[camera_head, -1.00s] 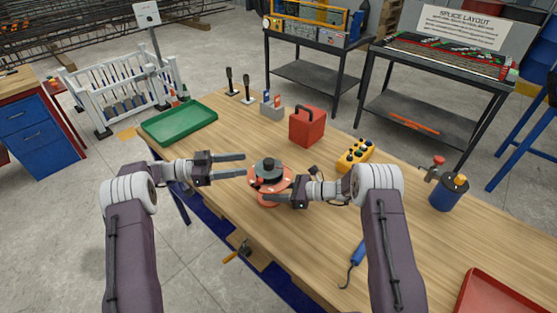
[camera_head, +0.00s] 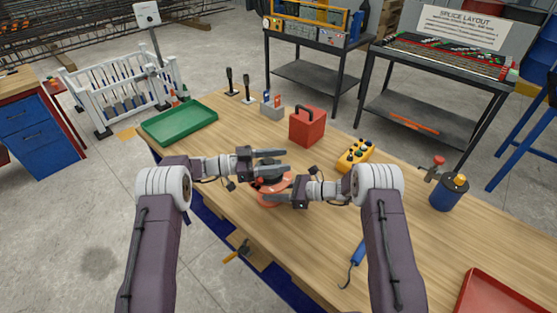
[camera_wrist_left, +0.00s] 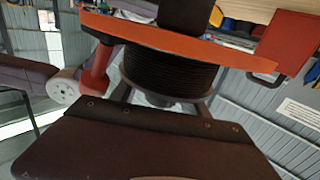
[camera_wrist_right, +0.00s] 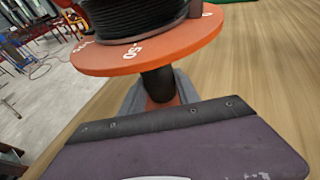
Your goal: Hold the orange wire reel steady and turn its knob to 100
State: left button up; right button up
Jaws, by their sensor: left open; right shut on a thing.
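The orange wire reel (camera_head: 272,200) stands on the wooden bench with black wire wound on it. Its orange disc with number marks shows in the right wrist view (camera_wrist_right: 150,50). The dark knob (camera_head: 270,166) on top is partly hidden by my left gripper (camera_head: 284,160). That gripper is open, with its fingers on either side of the knob; contact is unclear. The left wrist view shows the orange disc (camera_wrist_left: 180,37) and wound wire close up. My right gripper (camera_head: 275,199) is shut on the reel's lower part, a dark post (camera_wrist_right: 158,84) under the disc.
A red toolbox (camera_head: 307,127) and a yellow button box (camera_head: 355,155) stand behind the reel. A green tray (camera_head: 180,121) lies at the left, a red tray (camera_head: 497,296) at the front right. A blue-handled tool (camera_head: 356,256) lies near the front edge.

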pick_arm(q)
jog(key=shift+c, duration=0.3)
grip_shut()
jog(key=shift+m+g, duration=0.3)
jog(key=shift+g, duration=0.1)
jog(key=shift+s+m+g, duration=0.15)
jog(key=shift+m+g, duration=0.35)
jog(key=shift+g, duration=0.3)
jog(key=shift+o, duration=0.3)
grip_release()
